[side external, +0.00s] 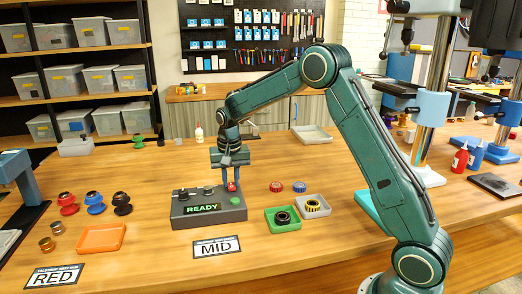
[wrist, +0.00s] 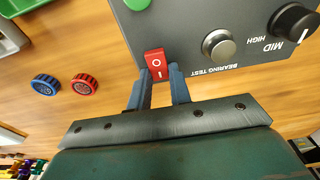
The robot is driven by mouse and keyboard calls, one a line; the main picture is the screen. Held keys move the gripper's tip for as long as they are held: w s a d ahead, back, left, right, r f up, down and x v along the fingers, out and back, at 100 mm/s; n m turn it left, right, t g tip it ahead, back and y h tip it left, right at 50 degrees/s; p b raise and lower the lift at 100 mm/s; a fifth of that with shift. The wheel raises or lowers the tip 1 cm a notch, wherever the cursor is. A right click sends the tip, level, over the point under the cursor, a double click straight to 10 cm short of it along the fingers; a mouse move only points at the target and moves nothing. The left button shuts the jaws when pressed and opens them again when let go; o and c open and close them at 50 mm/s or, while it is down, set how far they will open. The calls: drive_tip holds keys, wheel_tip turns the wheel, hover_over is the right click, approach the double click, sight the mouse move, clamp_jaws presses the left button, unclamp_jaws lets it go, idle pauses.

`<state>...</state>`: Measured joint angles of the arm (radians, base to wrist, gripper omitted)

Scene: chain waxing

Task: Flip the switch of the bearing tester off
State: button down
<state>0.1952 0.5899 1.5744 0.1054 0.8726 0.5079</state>
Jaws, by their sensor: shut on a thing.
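The bearing tester (side external: 180,217) is a dark grey box on the wooden table, with a lit display reading READY. Its red rocker switch (side external: 232,187) stands on the top at the right end. In the wrist view the switch (wrist: 154,60) shows its O and I marks. My gripper (wrist: 160,80) points down at the tester, with its blue fingers on either side of the switch, shut on it. In the side view my gripper (side external: 231,178) partly hides the switch. A metal knob (wrist: 218,47) and a black MID/HIGH knob (wrist: 294,22) sit beside it on the panel.
A green tray (side external: 272,228) and a grey tray (side external: 325,213) hold round parts right of the tester. Red (side external: 276,186) and blue (side external: 299,187) caps lie behind them.

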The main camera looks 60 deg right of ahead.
drive_tip(key=shift+s+a+t+h, duration=0.15)
drive_tip(key=shift+a+t+h, duration=0.1)
drive_tip(key=shift+t+h, duration=0.65)
drive_tip(key=shift+r, duration=0.1)
drive_tip(key=c, duration=1.3)
unclamp_jaws()
drive_tip(key=shift+r, duration=0.1)
drive_tip(key=v, duration=1.3)
drive_tip(key=shift+s+a+r, duration=0.15)
drive_tip(key=shift+s+r, duration=0.1)
